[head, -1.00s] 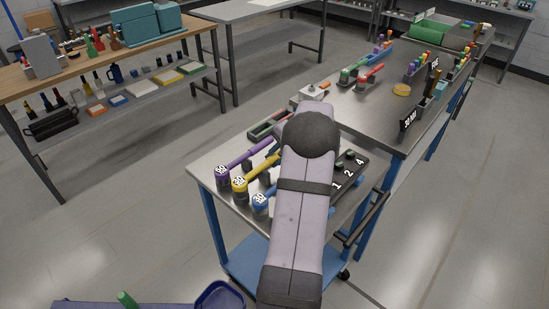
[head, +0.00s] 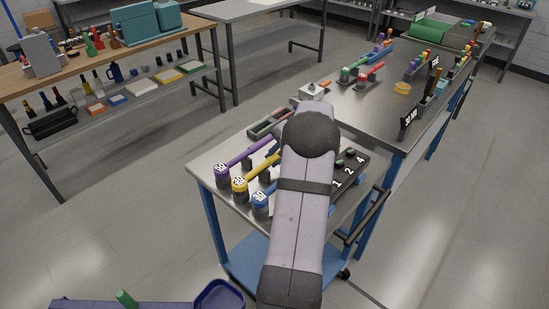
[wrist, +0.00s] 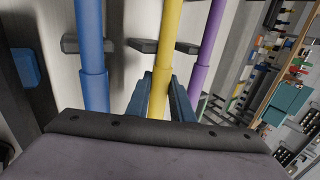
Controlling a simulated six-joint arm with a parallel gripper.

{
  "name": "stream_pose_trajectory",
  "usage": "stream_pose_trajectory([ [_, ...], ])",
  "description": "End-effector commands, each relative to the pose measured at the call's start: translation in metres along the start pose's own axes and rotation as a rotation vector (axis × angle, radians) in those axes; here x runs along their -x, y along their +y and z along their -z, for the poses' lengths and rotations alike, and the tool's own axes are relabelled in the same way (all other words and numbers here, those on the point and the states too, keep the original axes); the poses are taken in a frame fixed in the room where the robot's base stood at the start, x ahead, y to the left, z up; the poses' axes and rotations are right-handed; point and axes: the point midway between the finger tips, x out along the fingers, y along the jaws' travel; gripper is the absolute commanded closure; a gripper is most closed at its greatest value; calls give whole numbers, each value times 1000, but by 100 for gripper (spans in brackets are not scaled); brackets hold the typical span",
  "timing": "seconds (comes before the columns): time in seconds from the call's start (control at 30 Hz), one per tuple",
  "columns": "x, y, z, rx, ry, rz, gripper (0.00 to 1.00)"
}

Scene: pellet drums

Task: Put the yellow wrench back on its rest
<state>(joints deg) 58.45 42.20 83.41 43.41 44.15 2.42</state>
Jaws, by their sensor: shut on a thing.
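The yellow wrench (head: 240,185) has its head at the left edge of the cart top, between the purple wrench (head: 222,170) and the blue wrench (head: 261,200). In the wrist view its yellow handle (wrist: 172,40) runs between the fingers of my gripper (wrist: 162,92), which is shut on it. A dark rest block (wrist: 142,46) shows just left of the handle. I cannot tell whether they touch. The blue handle (wrist: 90,40) is on the left and the purple handle (wrist: 205,50) on the right. In the head view my arm hides the gripper.
The cart top (head: 213,158) also holds a dark tray (head: 268,123) at the back and a black numbered panel (head: 347,172) at the right. A long metal bench (head: 385,115) adjoins the cart behind. The neighbouring wrenches leave narrow room beside the fingers.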

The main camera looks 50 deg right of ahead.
Motion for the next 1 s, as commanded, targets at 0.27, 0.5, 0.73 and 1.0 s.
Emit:
stream_pose_trajectory([
  [0.27,1,-1,0,0,1,2,60],
  [0.5,0,1,0,0,-1,-1,58],
  [0.73,8,0,1,1,2,1,58],
  [1.0,43,0,1,1,4,3,58],
])
